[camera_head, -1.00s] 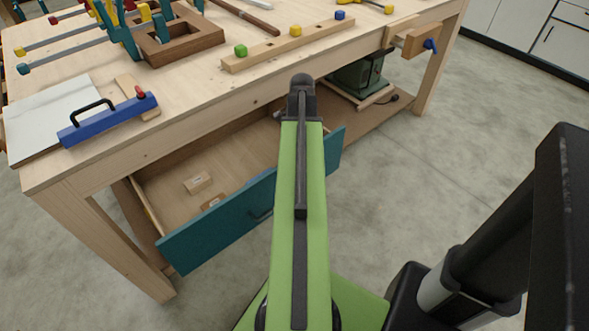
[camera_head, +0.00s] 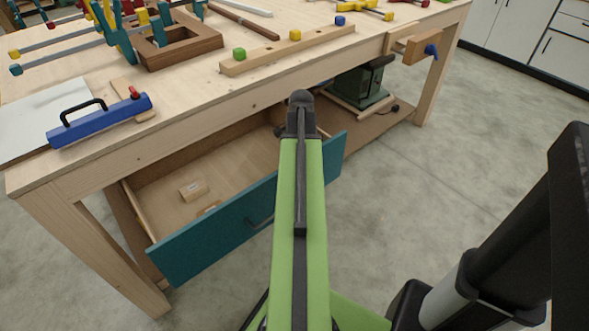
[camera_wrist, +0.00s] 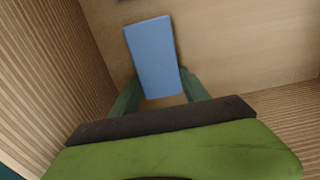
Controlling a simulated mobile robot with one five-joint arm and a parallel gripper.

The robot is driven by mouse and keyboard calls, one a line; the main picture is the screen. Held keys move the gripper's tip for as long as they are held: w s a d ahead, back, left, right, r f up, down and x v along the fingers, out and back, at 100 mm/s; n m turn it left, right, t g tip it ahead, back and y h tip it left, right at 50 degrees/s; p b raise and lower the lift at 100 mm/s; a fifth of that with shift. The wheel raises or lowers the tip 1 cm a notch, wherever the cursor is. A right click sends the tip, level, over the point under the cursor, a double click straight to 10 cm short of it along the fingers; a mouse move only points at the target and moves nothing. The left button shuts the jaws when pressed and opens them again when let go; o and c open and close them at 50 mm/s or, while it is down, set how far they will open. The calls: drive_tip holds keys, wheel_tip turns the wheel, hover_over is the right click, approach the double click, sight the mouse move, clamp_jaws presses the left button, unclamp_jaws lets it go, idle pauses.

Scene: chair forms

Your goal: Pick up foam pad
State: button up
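A blue rectangular block (camera_wrist: 153,55), which appears to be the foam pad, lies on the wooden floor of a drawer in the wrist view. My gripper (camera_wrist: 162,78) reaches down at its near end. One green finger is on each side of the block, with narrow gaps visible, so the gripper looks open around it. In the head view my arm hides both the gripper and the blue block. The open drawer (camera_head: 217,241) has a teal front and hangs under the workbench.
Small wooden blocks (camera_head: 193,190) lie in the drawer's left part. Drawer walls (camera_wrist: 55,75) rise close on both sides of my gripper. The workbench (camera_head: 195,95) overhangs the drawer and carries clamps, a blue level-like tool (camera_head: 99,120) and a peg rail (camera_head: 287,49).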

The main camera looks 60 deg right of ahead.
drive_tip(key=c, duration=0.5)
drive_tip(key=shift+c, duration=0.2)
wheel_tip(320, 180, up, 10)
drive_tip(key=p, duration=1)
drive_tip(key=shift+r, duration=0.2)
